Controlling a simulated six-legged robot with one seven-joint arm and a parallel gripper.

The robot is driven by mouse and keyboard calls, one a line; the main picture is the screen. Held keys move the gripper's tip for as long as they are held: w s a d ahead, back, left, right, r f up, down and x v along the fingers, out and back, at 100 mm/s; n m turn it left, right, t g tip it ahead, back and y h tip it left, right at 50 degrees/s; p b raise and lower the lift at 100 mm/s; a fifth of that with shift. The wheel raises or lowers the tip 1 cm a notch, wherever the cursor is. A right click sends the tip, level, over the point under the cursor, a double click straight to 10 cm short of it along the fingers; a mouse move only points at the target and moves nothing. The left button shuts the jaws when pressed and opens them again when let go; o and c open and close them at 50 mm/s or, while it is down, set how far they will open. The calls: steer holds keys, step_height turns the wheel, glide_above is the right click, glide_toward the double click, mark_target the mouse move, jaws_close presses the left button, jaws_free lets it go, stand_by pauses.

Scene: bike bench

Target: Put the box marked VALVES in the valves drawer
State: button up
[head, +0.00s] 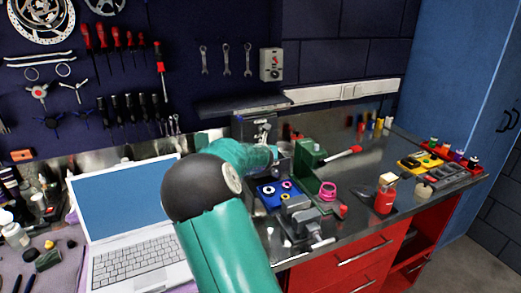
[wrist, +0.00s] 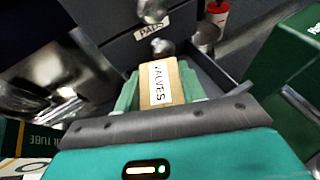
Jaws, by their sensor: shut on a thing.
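The VALVES box (wrist: 160,84) is a small brown carton with a white label, seen in the wrist view. My gripper (wrist: 158,90) is shut on it, with a green finger on each side. The box is in front of a dark grey drawer unit (wrist: 116,48). One drawer front there reads PADS. Below it a drawer (wrist: 207,72) appears pulled out, and the box overlaps it in the picture. I cannot tell whether the box is above or inside it. That drawer's label is hidden. In the head view my arm hides the gripper and box.
Green boxes (wrist: 292,50) stand close on the right in the wrist view, and a box marked TUBE (wrist: 42,138) is at lower left. On the bench are a blue tray (head: 268,196), a vise (head: 298,218), a red bottle (head: 386,195) and a laptop (head: 135,250).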

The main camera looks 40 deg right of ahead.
steer(key=shift+f, duration=0.4)
steer(key=shift+f, duration=0.15)
steer(key=o, duration=1)
